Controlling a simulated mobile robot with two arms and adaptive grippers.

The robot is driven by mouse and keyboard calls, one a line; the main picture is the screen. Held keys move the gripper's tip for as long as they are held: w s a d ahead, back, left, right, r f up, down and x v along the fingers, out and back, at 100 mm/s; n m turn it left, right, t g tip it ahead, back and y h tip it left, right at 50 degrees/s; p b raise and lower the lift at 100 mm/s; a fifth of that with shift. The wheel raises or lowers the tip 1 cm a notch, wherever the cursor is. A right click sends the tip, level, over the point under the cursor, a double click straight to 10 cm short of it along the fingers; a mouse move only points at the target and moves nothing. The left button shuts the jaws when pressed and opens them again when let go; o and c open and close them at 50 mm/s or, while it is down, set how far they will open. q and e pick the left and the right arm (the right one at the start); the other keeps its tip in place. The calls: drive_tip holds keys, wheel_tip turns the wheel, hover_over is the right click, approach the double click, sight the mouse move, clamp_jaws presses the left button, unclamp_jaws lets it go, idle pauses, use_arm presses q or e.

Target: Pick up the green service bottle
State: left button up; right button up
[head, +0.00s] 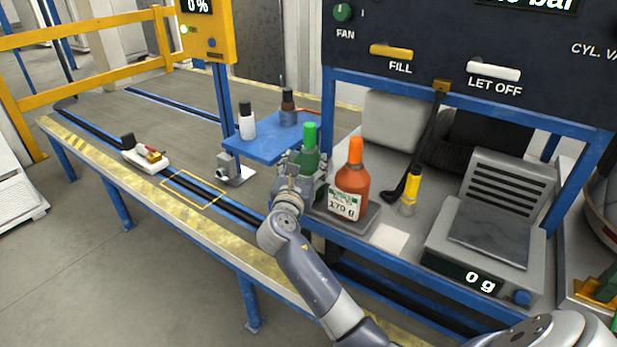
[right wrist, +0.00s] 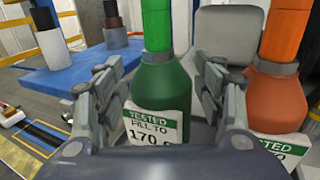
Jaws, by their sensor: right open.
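The green service bottle (head: 310,147) stands upright, partly hidden behind my right gripper in the head view. It also shows in the right wrist view (right wrist: 160,85), with a bright green neck and a label reading TESTED, FILL TO 170. My right gripper (head: 305,172) is open, and its fingers stand on either side of the bottle's body. In the right wrist view I see gaps beside the bottle, more clearly on the left. Whether a finger touches it, I cannot tell. My left gripper is not in view.
An orange bottle (head: 352,185) stands close to the right of the green one, near the right finger. A blue platform (head: 250,148) with a white bottle (head: 247,122) and a dark bottle (head: 288,108) is to the left. A scale (head: 505,215) reading 0 g stands further right.

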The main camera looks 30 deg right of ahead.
sight(307, 155)
drive_tip(key=x, duration=0.6)
drive_tip(key=shift+f, duration=0.1)
clamp_jaws()
idle(0.3)
